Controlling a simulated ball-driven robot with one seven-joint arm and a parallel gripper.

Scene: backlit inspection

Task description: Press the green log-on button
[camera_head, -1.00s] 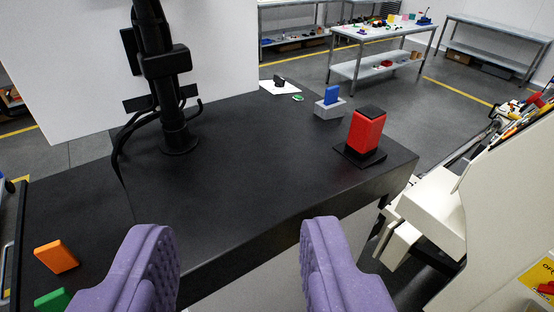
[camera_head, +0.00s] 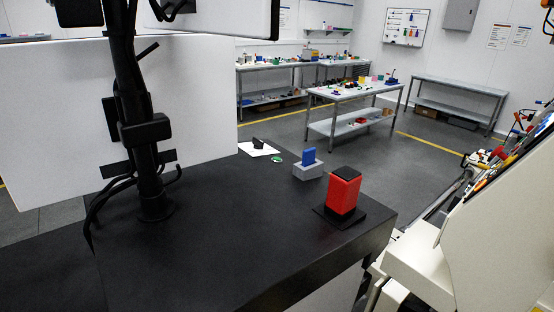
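I cannot make out a green log-on button for certain. A small flat green piece (camera_head: 277,160) lies on the black table (camera_head: 230,235), beside a white sheet; it is too small to tell whether it is a button. My gripper is out of this view.
A red block (camera_head: 343,193) stands on a black base near the table's right end. A blue block (camera_head: 308,156) sits in a grey holder (camera_head: 309,171). A black post (camera_head: 150,185) with cables and a white panel (camera_head: 60,120) stand at left. A white machine (camera_head: 500,220) is at right.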

